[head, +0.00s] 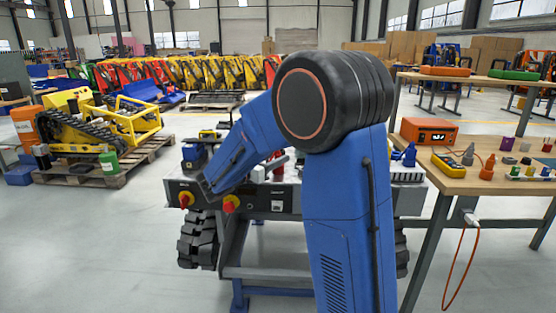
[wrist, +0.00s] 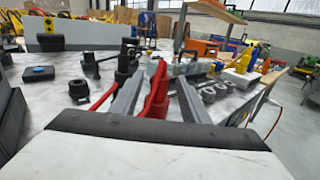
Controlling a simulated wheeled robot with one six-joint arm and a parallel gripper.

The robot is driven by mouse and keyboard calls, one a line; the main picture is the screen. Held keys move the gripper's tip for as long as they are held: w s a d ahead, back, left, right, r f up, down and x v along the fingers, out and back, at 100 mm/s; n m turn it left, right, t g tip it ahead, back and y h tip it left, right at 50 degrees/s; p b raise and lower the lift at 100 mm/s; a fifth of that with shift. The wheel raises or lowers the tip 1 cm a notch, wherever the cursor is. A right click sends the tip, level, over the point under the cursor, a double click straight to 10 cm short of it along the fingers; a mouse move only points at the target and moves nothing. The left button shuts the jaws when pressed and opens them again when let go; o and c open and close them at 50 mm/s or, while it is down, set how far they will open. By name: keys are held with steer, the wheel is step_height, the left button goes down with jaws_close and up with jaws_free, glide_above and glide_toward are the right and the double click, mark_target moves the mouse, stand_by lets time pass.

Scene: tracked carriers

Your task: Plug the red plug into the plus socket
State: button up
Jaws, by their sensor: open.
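In the wrist view my gripper (wrist: 160,92) is open, with one grey finger on each side of a long red piece, apparently the red plug (wrist: 156,93). A gap shows between the red piece and the right finger; contact with the left finger is unclear. A red cable (wrist: 103,99) shows left of the left finger. In the head view a red piece (head: 280,160) shows on the carrier deck, partly behind my blue arm, which also hides most of the deck. I cannot make out a plus mark on any socket.
Black fittings (wrist: 124,68) stand on the pale deck left of the fingers. Grey round parts (wrist: 210,92) lie to the right. A wooden bench (head: 470,179) with small coloured parts and an orange box (head: 428,131) stands right of the carrier. Open floor lies to the left.

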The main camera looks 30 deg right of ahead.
steer(key=shift+x, duration=2.6)
steer(key=shift+f, duration=0.2)
jaws_close()
